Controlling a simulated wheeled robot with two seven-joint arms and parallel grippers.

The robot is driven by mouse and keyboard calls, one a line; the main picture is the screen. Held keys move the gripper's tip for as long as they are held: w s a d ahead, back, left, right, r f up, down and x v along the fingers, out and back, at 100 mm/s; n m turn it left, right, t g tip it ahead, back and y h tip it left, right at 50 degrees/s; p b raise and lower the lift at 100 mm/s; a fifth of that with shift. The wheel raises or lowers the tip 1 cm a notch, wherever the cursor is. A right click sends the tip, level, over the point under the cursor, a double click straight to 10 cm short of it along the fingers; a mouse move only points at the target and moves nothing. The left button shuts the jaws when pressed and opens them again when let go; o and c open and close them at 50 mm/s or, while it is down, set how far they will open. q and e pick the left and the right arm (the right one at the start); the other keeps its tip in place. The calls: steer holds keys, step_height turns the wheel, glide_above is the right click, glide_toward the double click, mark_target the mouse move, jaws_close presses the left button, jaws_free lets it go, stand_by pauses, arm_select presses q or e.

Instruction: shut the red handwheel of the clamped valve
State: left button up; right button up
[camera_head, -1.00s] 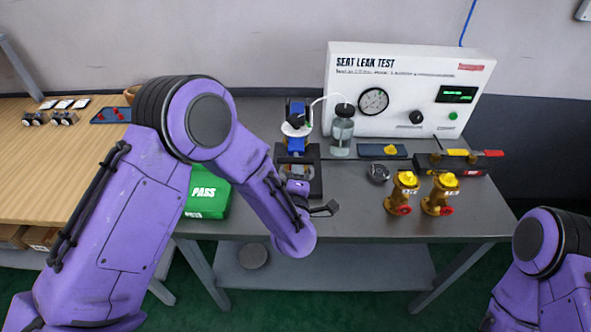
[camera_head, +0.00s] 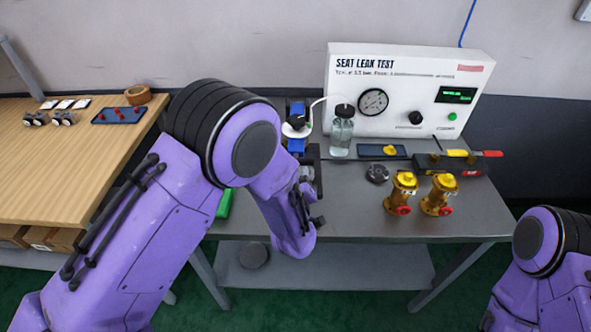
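A blue-and-black fixture with a white disc (camera_head: 296,130) stands at the back of the grey bench, left of the test panel. My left arm covers its lower front, and I see no clamped valve or red handwheel there. My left gripper (camera_head: 314,207) is in front of the fixture, mostly behind my forearm; its fingers are too hidden to tell open from shut. Two yellow valves with red handwheels, a left one (camera_head: 402,191) and a right one (camera_head: 439,193), stand upright and apart on the bench. My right gripper is out of view; only its arm shows at lower right.
The seat leak test panel (camera_head: 405,93) stands behind, with a glass bottle (camera_head: 342,132) before it. A dark puck (camera_head: 377,173), a blue tray (camera_head: 381,151) and a black block with red and yellow handles (camera_head: 452,160) lie nearby. The bench's front right is clear.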

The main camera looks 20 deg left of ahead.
arm_select(q)
steer(key=shift+m, duration=0.3)
stand_by(0.4)
steer(key=o, duration=1)
steer(key=shift+o, duration=0.2)
